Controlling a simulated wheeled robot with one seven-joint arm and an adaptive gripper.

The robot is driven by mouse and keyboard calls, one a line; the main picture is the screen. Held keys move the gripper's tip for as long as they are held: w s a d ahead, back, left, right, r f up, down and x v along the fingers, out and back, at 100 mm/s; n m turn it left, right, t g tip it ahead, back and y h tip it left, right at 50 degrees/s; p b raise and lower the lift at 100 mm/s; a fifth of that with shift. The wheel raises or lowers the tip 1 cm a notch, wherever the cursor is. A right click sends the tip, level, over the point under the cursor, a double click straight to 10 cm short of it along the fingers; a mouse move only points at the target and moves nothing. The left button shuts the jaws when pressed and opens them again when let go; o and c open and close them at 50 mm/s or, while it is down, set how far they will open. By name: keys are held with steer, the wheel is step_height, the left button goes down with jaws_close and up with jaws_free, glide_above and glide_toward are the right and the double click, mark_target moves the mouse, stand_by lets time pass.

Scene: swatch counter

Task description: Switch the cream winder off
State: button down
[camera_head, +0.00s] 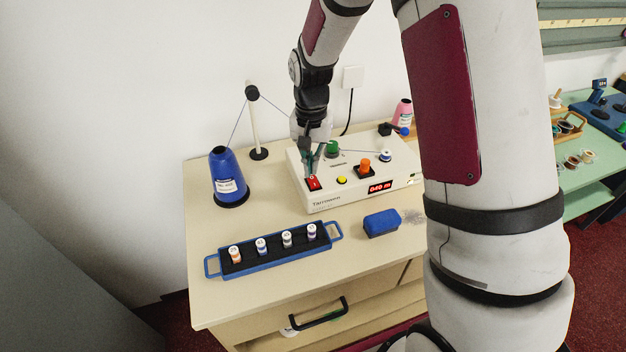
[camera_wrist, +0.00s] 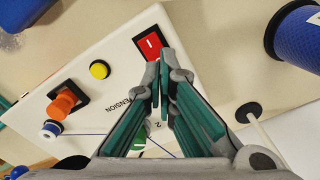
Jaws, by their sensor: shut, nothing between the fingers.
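The cream winder (camera_head: 340,200) stands on the counter, with a red rocker switch (camera_head: 313,184), a yellow button (camera_head: 341,180), an orange knob (camera_head: 365,166) and a red lit display (camera_head: 380,187). My gripper (camera_head: 311,174) is shut and empty, pointing down at the red switch. In the wrist view the shut fingertips (camera_wrist: 164,54) are at the edge of the red switch (camera_wrist: 151,44), which shows a white line mark. I cannot tell whether they touch it. The yellow button (camera_wrist: 100,69) and orange knob (camera_wrist: 63,102) lie left of the fingers.
A blue thread cone (camera_head: 228,178) stands left of the winder by a thread post (camera_head: 254,130). A blue tray (camera_head: 262,266) with several small spools lies in front. A blue brush (camera_head: 381,222) lies right of the tray. A pink cone (camera_head: 402,113) stands behind.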

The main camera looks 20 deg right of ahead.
steer(key=shift+f+b, duration=0.35)
steer(key=shift+f, duration=0.75)
stand_by(0.5)
steer(key=shift+r+p, duration=1.3)
steer(key=shift+r, duration=2.25)
step_height(320, 180, up, 9)
steer(key=n+t, duration=0.1)
glide_above(312, 177)
steer(key=s, duration=0.5)
steer(key=s+r+n+t, duration=0.1)
steer(key=s+r+n, duration=0.1)
steer(key=s+r, duration=0.4)
steer(key=s+r+n+t, duration=0.1)
steer(key=s+r, duration=0.1)
steer(key=s, duration=0.6)
steer(key=s+r+n+t, duration=0.2)
steer(key=s+r, duration=0.1)
steer(key=s, duration=0.5)
steer(key=shift+s+r, duration=0.15)
steer(key=shift+s, duration=0.25)
